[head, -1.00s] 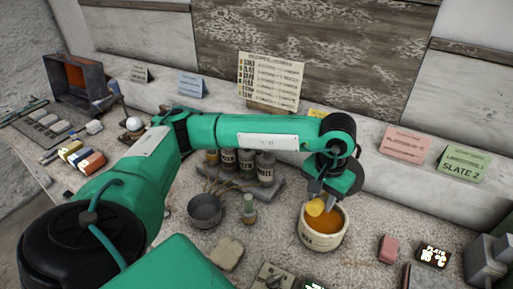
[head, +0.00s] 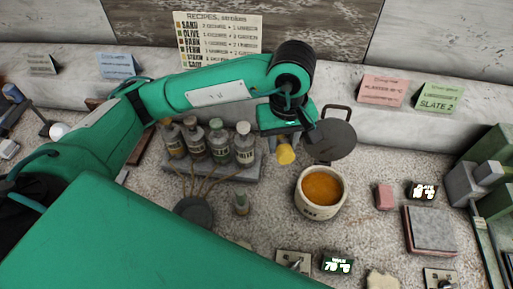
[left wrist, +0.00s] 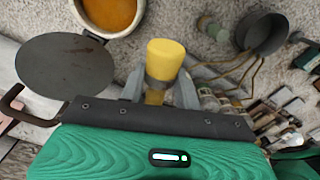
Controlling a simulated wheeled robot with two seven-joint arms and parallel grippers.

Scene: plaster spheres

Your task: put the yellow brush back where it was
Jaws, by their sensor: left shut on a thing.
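The yellow brush (head: 286,154) is in my left gripper (head: 284,139), its yellow end pointing down. In the left wrist view the yellow end (left wrist: 165,58) sticks out between the two grey fingers (left wrist: 160,92), which are shut on its narrower part. In the head view the gripper and brush are above and to the left of a cream pot (head: 320,209) of orange liquid (head: 321,187), clear of its opening. The pot also shows in the left wrist view (left wrist: 92,30). My right gripper is not in view.
A dark round disc with a handle (head: 333,140) is just behind the pot. Several labelled bottles (head: 220,143) stand on a grey tray to the left, with thin sticks and a dark bowl (head: 193,212) before them. A pink block (head: 383,196) is at right.

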